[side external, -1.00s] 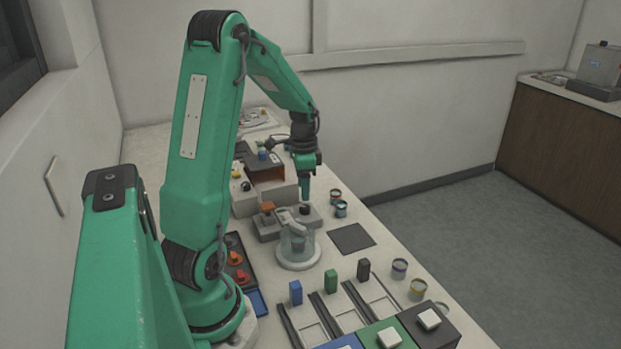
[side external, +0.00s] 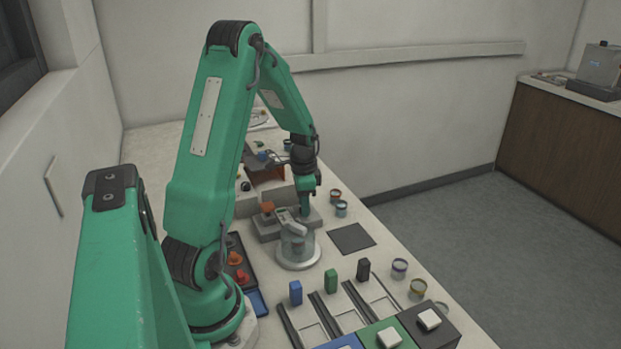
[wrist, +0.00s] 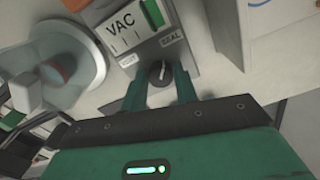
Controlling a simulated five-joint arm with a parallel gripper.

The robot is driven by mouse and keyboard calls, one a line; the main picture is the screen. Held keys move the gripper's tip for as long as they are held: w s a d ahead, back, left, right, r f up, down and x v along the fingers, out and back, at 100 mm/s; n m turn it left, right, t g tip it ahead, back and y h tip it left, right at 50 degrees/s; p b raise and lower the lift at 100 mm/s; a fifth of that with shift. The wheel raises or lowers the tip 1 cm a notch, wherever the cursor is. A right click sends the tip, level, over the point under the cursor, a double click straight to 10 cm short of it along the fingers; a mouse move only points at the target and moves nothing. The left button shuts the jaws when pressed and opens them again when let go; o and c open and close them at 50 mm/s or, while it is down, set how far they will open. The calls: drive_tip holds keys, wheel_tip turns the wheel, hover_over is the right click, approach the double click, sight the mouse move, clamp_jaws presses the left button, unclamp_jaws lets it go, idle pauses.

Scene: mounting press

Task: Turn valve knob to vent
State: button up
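The valve knob (wrist: 160,75) is dark and round, on a grey block (wrist: 190,58) with a VAC label and smaller labels, one at its left and one reading SEAL at its right. Which label its pointer faces is too small to tell. My gripper (wrist: 160,84) is open, with one green finger on each side of the knob; contact cannot be told. In the side view, my gripper (side external: 305,207) is down at the right part of the grey block (side external: 266,231) and hides the knob.
A clear chamber on a round white base (side external: 298,265) stands close in front of the block. Small pots (side external: 340,209) stand to the right. A dark mat (side external: 351,238) lies bare nearby.

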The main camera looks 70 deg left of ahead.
drive_tip(key=c, duration=0.5)
drive_tip(key=shift+n, duration=0.4)
drive_tip(key=n, duration=0.6)
drive_tip(key=shift+d, duration=0.1)
drive_tip(key=n, duration=0.4)
drive_tip(key=shift+n, duration=0.3)
drive_tip(key=n, duration=0.4)
drive_tip(key=shift+r, duration=0.1)
drive_tip(key=shift+n, duration=0.3)
drive_tip(key=o, duration=1)
